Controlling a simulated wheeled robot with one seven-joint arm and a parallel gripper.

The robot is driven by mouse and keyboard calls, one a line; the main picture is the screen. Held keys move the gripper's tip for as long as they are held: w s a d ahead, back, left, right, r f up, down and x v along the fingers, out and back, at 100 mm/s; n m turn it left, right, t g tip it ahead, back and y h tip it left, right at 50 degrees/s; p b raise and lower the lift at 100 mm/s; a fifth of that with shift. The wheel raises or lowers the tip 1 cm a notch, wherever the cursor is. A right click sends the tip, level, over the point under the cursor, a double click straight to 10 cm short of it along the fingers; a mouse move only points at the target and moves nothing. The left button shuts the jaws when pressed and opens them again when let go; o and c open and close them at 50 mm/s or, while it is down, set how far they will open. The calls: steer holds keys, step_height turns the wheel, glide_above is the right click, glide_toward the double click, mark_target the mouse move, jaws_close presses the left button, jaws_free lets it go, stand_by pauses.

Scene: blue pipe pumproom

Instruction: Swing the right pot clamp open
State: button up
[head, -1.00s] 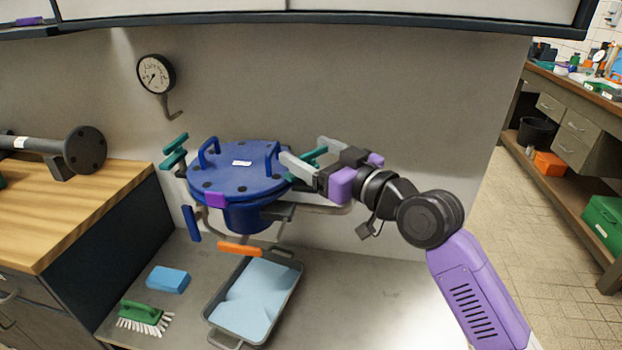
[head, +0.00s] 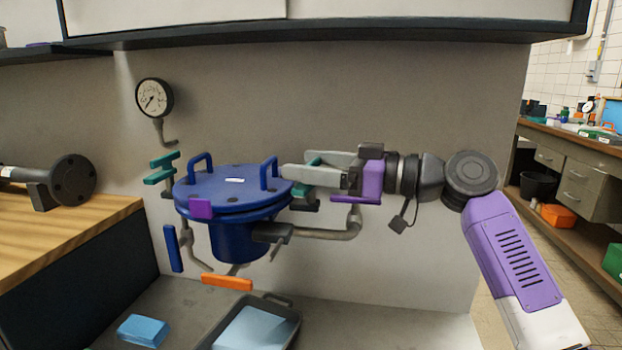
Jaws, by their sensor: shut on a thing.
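The blue pot (head: 238,240) hangs at the wall with its round blue lid (head: 225,182) on top. The right pot clamp (head: 302,190) is teal and sits at the lid's right edge, partly hidden by my fingers. My gripper (head: 308,170) reaches in from the right, level with the lid, its grey fingers shut on the right clamp's teal handle. The left pot clamp (head: 160,170), also teal, stands at the lid's left side, clear of my gripper.
A pressure gauge (head: 153,98) is on the wall. A pipe (head: 335,232) runs under my gripper. Below are an orange handle (head: 227,283), a grey tray (head: 285,322) and a blue sponge (head: 143,330). A shelf edge (head: 320,32) hangs above. The wall right of the pot is bare.

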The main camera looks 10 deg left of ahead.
steer(key=shift+a+f+n+g, duration=0.1)
steer(key=shift+n+g, duration=0.8)
steer(key=shift+g, duration=0.7)
steer(key=o, duration=1.1)
steer(key=d+p, duration=0.1)
steer(key=d, duration=0.7)
steer(key=shift+s, duration=0.1)
